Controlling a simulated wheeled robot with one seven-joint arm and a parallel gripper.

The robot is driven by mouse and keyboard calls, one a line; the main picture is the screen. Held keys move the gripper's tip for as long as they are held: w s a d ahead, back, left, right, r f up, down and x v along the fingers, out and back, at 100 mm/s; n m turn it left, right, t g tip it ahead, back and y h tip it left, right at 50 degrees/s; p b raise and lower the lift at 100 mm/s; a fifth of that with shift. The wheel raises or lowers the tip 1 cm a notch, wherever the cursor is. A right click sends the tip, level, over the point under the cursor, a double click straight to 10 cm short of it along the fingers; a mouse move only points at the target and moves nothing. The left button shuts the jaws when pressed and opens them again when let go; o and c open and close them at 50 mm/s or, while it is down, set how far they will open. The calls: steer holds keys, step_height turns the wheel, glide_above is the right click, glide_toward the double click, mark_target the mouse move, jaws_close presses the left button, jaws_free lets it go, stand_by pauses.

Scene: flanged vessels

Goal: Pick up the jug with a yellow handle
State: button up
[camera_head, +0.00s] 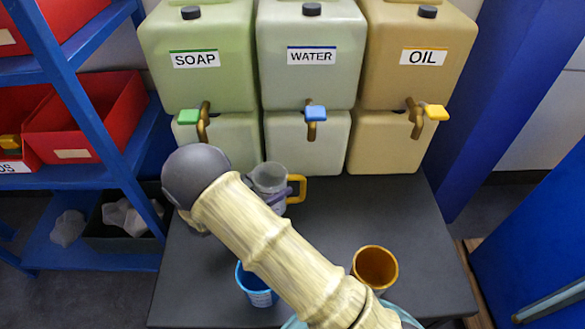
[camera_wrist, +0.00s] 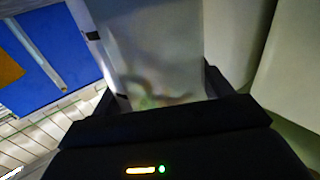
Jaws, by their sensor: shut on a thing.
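The jug with a yellow handle (camera_head: 268,177) is a clear, greyish vessel behind my arm, in front of the WATER container. Its yellow handle (camera_head: 301,185) points right. My gripper (camera_head: 280,194) is partly hidden by my arm and is shut on the jug. In the wrist view the jug's translucent wall (camera_wrist: 150,50) fills the space between the dark fingers of my gripper (camera_wrist: 160,90). The jug looks about upright. I cannot tell whether its base touches the table.
A blue cup (camera_head: 256,290) and an orange-brown cup (camera_head: 375,267) stand nearer. A blue shelf (camera_head: 75,90) with red bins is at left. Table space is clear at right.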

steer(key=v, duration=0.8)
steer(key=shift+p, duration=0.4)
